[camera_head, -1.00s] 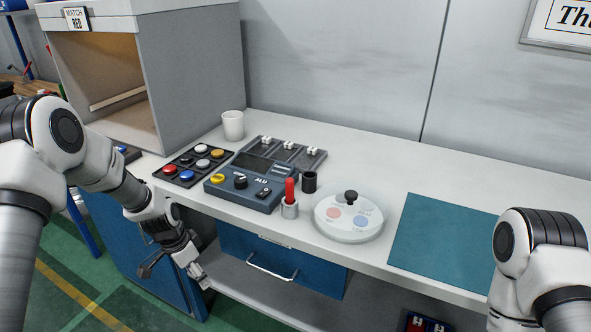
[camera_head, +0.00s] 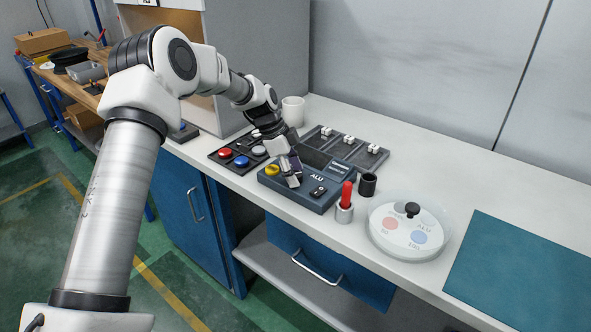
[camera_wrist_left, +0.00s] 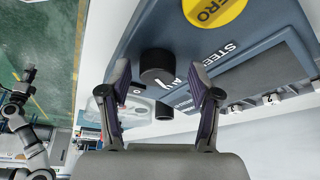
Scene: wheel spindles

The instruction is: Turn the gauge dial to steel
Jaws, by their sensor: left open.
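The gauge is a dark blue-grey box (camera_head: 300,196) on the bench, with a yellow button, a dark screen and the label ALU. Its black round dial knob (camera_wrist_left: 157,66) shows in the left wrist view, close to the word STEEL on the panel. My left gripper (camera_head: 289,178) is over the gauge and hides the knob in the head view. In the left wrist view my left gripper (camera_wrist_left: 160,84) is open, with its two fingertips apart on either side of the knob; contact cannot be told. At that view's left edge a white and black arm shows too small to read its gripper.
A red-handled tool stands in a small holder (camera_head: 344,213), beside a black cup (camera_head: 367,184). A clear round dish (camera_head: 405,250) and a teal mat (camera_head: 520,268) lie to the right. A button panel (camera_head: 222,162), a white mug (camera_head: 293,110) and a slotted tray (camera_head: 375,162) surround the gauge.

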